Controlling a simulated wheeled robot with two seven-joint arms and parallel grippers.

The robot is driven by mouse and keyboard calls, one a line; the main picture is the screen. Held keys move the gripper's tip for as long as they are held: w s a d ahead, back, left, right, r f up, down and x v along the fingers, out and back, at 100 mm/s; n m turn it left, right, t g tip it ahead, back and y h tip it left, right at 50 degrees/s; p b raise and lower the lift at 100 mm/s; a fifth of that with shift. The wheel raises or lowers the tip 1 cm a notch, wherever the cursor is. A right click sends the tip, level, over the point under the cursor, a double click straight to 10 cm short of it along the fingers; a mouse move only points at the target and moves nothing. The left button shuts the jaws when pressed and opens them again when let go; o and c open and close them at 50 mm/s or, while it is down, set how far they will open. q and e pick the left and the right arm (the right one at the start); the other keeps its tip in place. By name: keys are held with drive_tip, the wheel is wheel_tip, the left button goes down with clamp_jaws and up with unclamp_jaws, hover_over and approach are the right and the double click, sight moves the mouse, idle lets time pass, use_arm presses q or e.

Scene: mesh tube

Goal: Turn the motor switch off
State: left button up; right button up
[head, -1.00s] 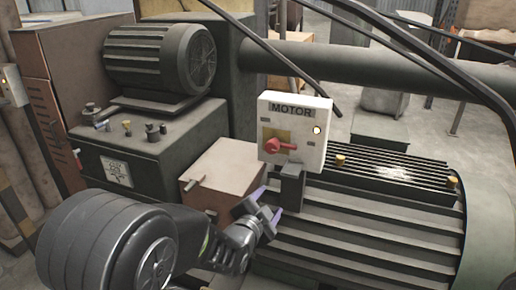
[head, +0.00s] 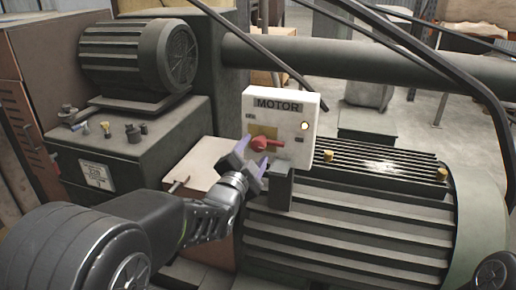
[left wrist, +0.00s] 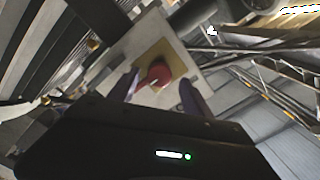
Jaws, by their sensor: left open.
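The white motor switch box (head: 290,107), labelled MOTOR, stands on a dark post above the large ribbed motor. Its red rotary switch (head: 262,144) sits on a yellow plate, with the handle pointing right. A small pale light (head: 305,126) shows at the box's right side. My left gripper (head: 254,158) is open just below and in front of the red switch. In the left wrist view the red switch (left wrist: 157,75) shows between the two purple fingertips (left wrist: 158,84); I cannot tell whether they touch it. My right gripper is not in view.
The ribbed green motor housing (head: 350,225) lies below and right of the box. A brown box (head: 200,160) stands to the left, near my left forearm. Dark cables (head: 425,60) cross the upper right. A smaller motor (head: 135,57) is at the upper left.

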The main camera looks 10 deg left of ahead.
sight(257, 147)
use_arm(q)
drive_tip(key=w, duration=0.4)
drive_tip(key=shift+w+d, duration=0.1)
drive_tip(key=shift+d, duration=0.05)
drive_tip(key=shift+c, duration=0.6)
clamp_jaws()
